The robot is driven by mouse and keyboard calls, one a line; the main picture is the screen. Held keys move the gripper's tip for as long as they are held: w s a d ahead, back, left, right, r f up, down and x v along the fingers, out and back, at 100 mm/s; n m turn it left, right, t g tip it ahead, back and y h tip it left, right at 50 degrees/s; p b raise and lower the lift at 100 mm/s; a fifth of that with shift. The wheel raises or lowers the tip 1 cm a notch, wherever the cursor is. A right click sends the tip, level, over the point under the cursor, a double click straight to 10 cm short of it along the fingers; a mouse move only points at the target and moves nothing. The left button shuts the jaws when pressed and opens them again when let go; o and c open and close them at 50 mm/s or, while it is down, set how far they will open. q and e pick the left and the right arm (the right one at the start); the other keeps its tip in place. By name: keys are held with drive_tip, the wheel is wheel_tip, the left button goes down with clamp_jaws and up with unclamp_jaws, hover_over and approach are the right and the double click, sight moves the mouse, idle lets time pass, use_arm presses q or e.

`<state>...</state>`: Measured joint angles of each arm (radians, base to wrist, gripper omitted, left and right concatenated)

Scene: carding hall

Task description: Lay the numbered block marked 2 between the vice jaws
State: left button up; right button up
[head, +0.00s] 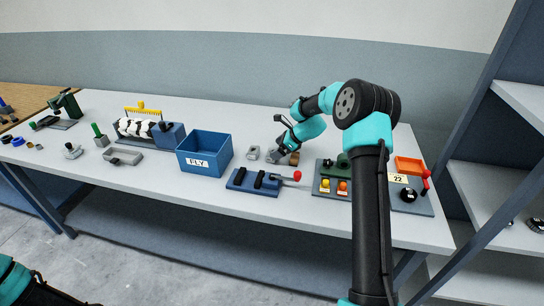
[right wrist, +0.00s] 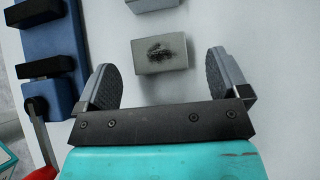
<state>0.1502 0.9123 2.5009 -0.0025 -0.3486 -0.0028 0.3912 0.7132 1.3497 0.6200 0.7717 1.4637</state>
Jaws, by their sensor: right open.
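My right gripper (head: 284,156) is low over the table, right of and behind the vice. In the right wrist view it (right wrist: 162,68) is open. A grey block (right wrist: 161,53) with a dark smudged mark on top lies ahead, around the level of the fingertips and between their lines; I cannot read a number on it. Another grey block (head: 253,153) lies to its left in the head view; its edge shows at the top of the wrist view (right wrist: 152,5). The vice (head: 238,180) has a blue base, two black jaws and a red-knobbed handle. The space between its jaws looks empty.
A blue bin (head: 205,165) marked FLY stands left of the vice. A carding roller machine (head: 150,129) and small tools stand further left.

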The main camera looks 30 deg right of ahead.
drive_tip(key=x, duration=0.4)
drive_tip(key=shift+s, duration=0.1)
drive_tip(key=shift+c, duration=0.2)
drive_tip(key=c, duration=1.2)
